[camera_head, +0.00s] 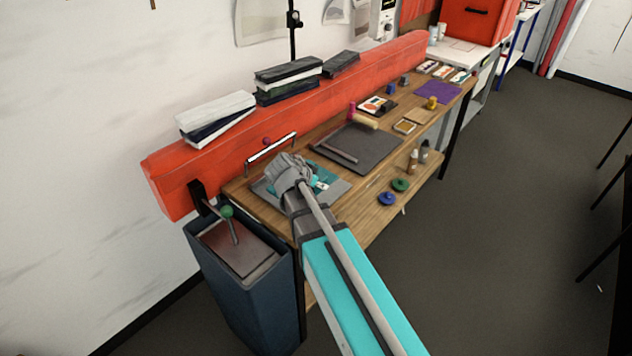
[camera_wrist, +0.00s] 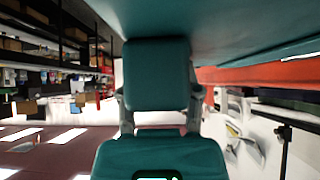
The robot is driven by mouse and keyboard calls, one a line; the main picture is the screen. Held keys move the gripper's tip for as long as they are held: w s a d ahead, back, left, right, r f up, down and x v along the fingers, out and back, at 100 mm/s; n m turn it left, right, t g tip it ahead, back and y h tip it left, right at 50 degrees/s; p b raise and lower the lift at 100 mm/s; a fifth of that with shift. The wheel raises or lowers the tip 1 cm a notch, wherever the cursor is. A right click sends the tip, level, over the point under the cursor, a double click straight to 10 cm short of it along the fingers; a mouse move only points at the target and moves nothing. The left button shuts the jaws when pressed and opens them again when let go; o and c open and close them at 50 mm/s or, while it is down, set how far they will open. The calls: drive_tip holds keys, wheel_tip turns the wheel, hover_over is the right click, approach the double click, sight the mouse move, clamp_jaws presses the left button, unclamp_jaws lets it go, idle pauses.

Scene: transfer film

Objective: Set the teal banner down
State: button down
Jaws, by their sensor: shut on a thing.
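My gripper (camera_head: 289,172) is low over the near left end of the wooden workbench (camera_head: 368,206). It is shut on the teal banner (camera_head: 326,177), which shows only in part beside and behind the gripper. The banner is over a grey sheet (camera_head: 339,191); whether the two touch cannot be told. In the wrist view a broad teal surface, seemingly the banner (camera_wrist: 245,32), fills the top, close to my gripper (camera_wrist: 158,75). The fingers' grip on its edge is hidden in the head view.
A dark mat (camera_head: 375,147) with a rod lies to the right. A red beam (camera_head: 330,100) runs along the wall. A dark blue bin (camera_head: 245,300) with a green-knobbed lever stands at the bench's near end.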

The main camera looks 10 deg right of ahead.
idle(0.4)
drive_tip(key=s, duration=0.7)
drive_tip(key=shift+a, duration=0.25)
drive_tip(key=shift+s, duration=0.2)
idle(0.4)
